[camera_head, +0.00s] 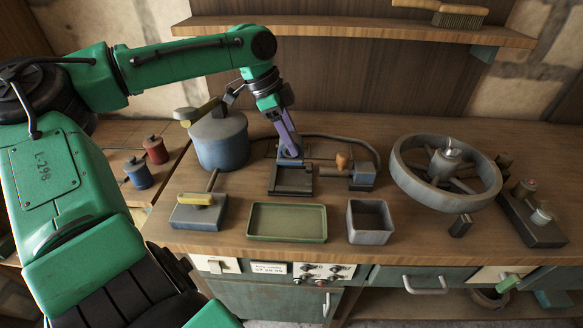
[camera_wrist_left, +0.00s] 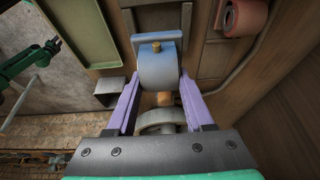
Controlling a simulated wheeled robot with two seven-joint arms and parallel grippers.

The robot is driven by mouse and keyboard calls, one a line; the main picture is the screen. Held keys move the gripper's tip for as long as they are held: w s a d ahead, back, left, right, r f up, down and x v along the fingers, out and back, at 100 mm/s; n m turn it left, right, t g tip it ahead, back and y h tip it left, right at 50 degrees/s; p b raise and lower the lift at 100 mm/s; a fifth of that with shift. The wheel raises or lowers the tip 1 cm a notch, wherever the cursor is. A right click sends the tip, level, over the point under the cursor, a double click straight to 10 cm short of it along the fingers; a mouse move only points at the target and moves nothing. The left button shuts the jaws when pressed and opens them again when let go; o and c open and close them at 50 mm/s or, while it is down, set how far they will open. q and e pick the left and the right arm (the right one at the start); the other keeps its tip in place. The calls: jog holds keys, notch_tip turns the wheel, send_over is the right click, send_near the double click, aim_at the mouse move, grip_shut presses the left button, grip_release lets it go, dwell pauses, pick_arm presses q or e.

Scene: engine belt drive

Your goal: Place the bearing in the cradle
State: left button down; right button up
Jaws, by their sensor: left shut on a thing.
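The bearing (camera_wrist_left: 158,68) is a blue-grey rounded block with a small brass knob on top. My left gripper (camera_head: 290,152) is shut on it, its purple fingers on either side in the left wrist view (camera_wrist_left: 158,95). In the head view the fingers point down just over the dark cradle (camera_head: 292,182), behind the green tray. The bearing is mostly hidden there, and I cannot tell whether it touches the cradle. A small green arm with a dark end (camera_wrist_left: 48,46), perhaps my right one, shows at the left of the wrist view; its jaws are too small to read.
A green tray (camera_head: 287,237) and a grey box (camera_head: 371,238) stand in front. A blue pot (camera_head: 220,140) is left of the cradle; a block with a yellow-topped lever (camera_head: 198,215) is nearer. A spoked flywheel (camera_head: 405,158) stands right. A small blue block (camera_head: 363,177) and a cable lie beside the cradle.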

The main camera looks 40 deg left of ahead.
pick_arm(q)
notch_tip(320, 180, down, 8)
jog(key=shift+r, duration=0.25)
jog(key=shift+w+f, duration=0.1)
jog(key=shift+c, duration=1.4)
grip_release()
pick_arm(e)
jog(key=shift+w+a+f, duration=0.35)
jog(key=shift+w+a, duration=0.25)
jog(key=shift+w, duration=0.15)
pick_arm(q)
jog(key=shift+a+r, duration=0.1)
jog(key=shift+r, duration=0.15)
jog(key=v, duration=1.1)
jog(key=shift+r+p, duration=0.25)
jog(key=shift+p, duration=0.05)
pick_arm(e)
jog(key=shift+d+r, duration=0.25)
jog(key=shift+r, duration=0.3)
pick_arm(q)
jog(key=shift+a, duration=0.1)
pick_arm(e)
jog(key=shift+a, duration=0.1)
